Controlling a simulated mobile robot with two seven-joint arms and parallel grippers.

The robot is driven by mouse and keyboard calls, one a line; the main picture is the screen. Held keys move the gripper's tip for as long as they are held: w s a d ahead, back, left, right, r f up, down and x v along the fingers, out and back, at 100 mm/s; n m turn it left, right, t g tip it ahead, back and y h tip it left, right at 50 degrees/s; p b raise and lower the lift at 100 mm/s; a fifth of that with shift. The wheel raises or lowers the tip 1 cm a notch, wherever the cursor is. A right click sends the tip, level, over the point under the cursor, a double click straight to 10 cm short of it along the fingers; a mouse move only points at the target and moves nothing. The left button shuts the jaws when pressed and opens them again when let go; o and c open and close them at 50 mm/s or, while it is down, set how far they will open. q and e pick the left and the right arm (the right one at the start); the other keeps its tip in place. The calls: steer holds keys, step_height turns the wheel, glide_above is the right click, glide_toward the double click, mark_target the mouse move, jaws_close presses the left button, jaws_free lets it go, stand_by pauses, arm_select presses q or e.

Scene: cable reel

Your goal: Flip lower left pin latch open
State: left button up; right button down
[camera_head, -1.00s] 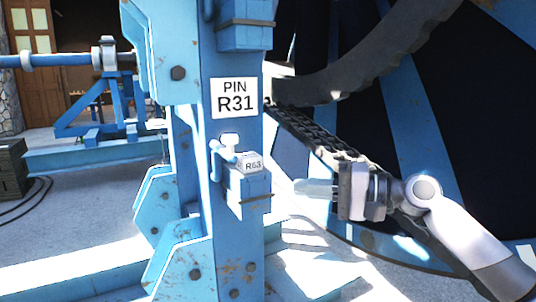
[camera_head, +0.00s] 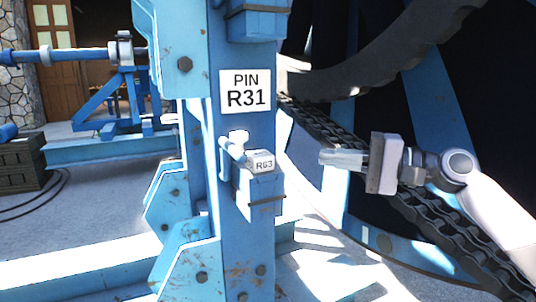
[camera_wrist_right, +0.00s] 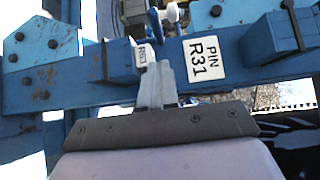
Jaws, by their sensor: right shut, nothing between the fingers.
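The pin latch is a small blue block (camera_head: 258,190) with a white R63 tag (camera_head: 264,163) on the blue post. A light blue pin handle (camera_head: 227,158) and a pale knob (camera_head: 239,136) stand at its left and top. My right gripper (camera_head: 325,158) is shut and empty, to the right of the latch and apart from it in the head view. In the right wrist view, the fingertips (camera_wrist_right: 157,66) overlap the tag's edge (camera_wrist_right: 146,53); I cannot tell if they touch. My left gripper is not in view.
A PIN R31 sign (camera_head: 246,92) is on the post (camera_head: 236,240) above the latch. A large reel with a chain (camera_head: 440,225) stands behind my right arm. A dark crate (camera_head: 22,162) and a blue stand (camera_head: 122,100) are at left.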

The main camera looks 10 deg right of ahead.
mark_target(247, 154)
steer(key=shift+s+a+p+x, duration=0.25)
steer(key=shift+s+p+x, duration=0.15)
steer(key=shift+x, duration=1.6)
steer(key=shift+s+a+p+x, duration=0.25)
steer(key=shift+s+p+x, duration=0.15)
steer(key=shift+x, duration=1.55)
steer(key=shift+s+a+p+x, duration=0.25)
steer(key=shift+s+p+x, duration=0.15)
steer(key=shift+x, duration=1.6)
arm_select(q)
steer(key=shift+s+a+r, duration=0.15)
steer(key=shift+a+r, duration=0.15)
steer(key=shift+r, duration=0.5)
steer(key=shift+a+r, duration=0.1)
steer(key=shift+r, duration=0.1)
arm_select(e)
steer(key=shift+a, duration=0.1)
steer(key=shift+t+p, duration=0.3)
steer(key=shift+s+a+m+h, duration=0.15)
steer(key=shift+a+m+h, duration=0.1)
steer(key=shift+m+h, duration=0.05)
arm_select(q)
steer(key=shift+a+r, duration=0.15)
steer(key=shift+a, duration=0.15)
